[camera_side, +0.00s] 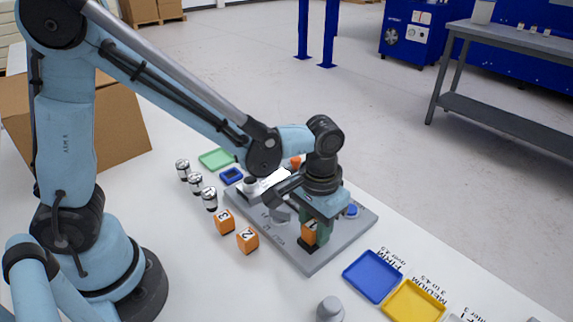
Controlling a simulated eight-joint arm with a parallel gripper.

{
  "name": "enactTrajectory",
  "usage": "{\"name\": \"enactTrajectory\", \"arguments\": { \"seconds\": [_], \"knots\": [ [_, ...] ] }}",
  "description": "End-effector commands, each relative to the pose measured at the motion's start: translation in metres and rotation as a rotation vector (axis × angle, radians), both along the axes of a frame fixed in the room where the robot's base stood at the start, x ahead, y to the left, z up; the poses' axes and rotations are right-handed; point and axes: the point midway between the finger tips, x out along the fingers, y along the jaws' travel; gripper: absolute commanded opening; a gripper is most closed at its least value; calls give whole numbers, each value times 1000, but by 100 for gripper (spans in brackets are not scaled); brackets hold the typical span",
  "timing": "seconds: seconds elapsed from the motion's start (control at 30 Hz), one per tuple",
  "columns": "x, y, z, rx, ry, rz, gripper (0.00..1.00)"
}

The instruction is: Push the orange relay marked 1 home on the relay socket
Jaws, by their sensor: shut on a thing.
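An orange relay (309,234) is between the fingers of my gripper (313,234), which is shut on it. Part of a dark mark shows on its face; I cannot read it clearly. A dark base, apparently the relay socket (306,245), shows just under it on the grey plate (318,262). I cannot tell whether the relay is fully seated. Two more orange relays, marked 3 (225,221) and 2 (247,240), stand on the white table left of the plate.
Several silver cylinders (197,183) stand left of the plate, near a blue frame (231,176) and a green tray (216,159). A blue tray (373,276), a yellow tray (415,301) and a grey knob-like piece (330,309) are at the front right.

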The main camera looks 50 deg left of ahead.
Motion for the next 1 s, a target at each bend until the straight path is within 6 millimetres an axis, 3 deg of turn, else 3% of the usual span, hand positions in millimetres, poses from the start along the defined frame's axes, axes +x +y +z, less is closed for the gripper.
{"name": "enactTrajectory", "arguments": {
  "seconds": [0.1,0.13,0.27,0.37,0.4,0.57,1.0],
  "knots": [
    [1,0,-3,-2,-6,0,0],
    [1,0,-3,-2,-6,0,37],
    [1,0,-3,-3,-7,0,56],
    [1,0,-2,-3,-8,0,58],
    [1,-1,0,-3,-8,0,63],
    [1,-1,16,-3,-6,0,63],
    [0,0,88,-1,-1,0,63]
  ]
}}
